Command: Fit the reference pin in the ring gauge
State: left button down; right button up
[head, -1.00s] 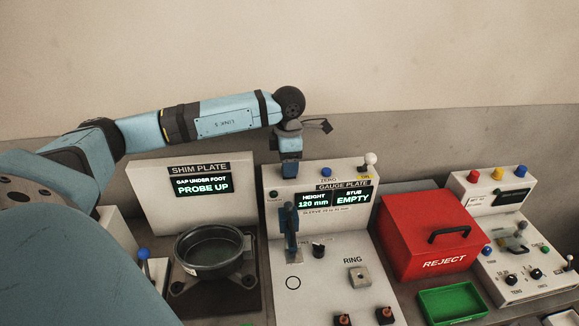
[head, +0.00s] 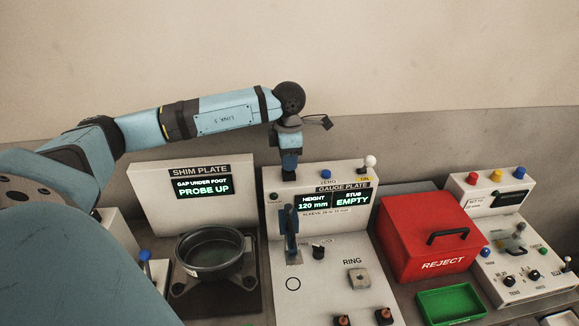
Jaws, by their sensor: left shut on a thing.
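My left gripper (head: 289,168) hangs pointing down from the wrist, at the top edge of the gauge plate's upright panel (head: 345,225). It is shut on a small dark thing at its tips, too small to identify; I cannot tell whether it is the reference pin. The ring gauge (head: 359,279), a pale square block with a round hole marked RING, sits on the sloping plate, below and right of the gripper. A short black peg (head: 318,251) stands left of it. The display (head: 333,201) reads HEIGHT 120 mm and STUB EMPTY. My right gripper is not in view.
The shim plate (head: 205,169) with a grey round pan (head: 210,262) is left. The red REJECT box (head: 425,240), a green tray (head: 452,305) and a control panel (head: 518,262) are right.

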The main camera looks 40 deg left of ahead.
pick_arm(q)
jog(key=shift+r+p, duration=0.95)
jog(key=shift+r, duration=1.2)
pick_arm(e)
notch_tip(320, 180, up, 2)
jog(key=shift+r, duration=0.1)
